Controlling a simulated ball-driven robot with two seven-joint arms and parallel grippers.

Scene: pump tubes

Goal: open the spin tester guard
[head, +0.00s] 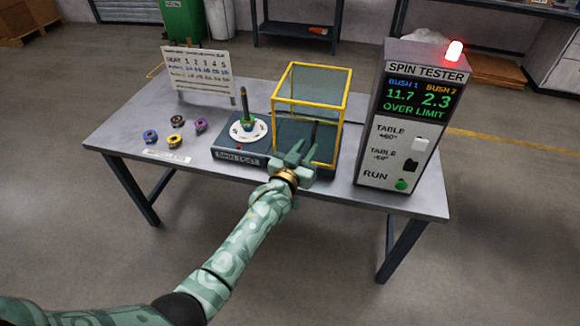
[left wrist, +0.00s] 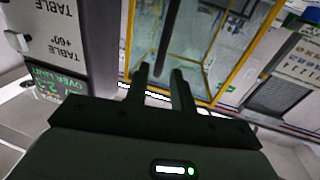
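The spin tester guard (head: 311,93) is a clear box with a yellow frame. The guard's frame also shows in the left wrist view (left wrist: 243,60). A dark upright bar (left wrist: 168,38) shows in front of its pane. My left gripper (head: 303,147) is at the guard's front. Its fingers (left wrist: 160,75) are apart, with the bar lined up between them; contact cannot be told. My right gripper is out of view.
The spin tester cabinet (head: 411,118) stands close on the right, reading OVER LIMIT with a red lamp (head: 454,50) lit. Several small coloured rings (head: 174,141) lie at the table's left. A chart board (head: 199,72) stands behind them.

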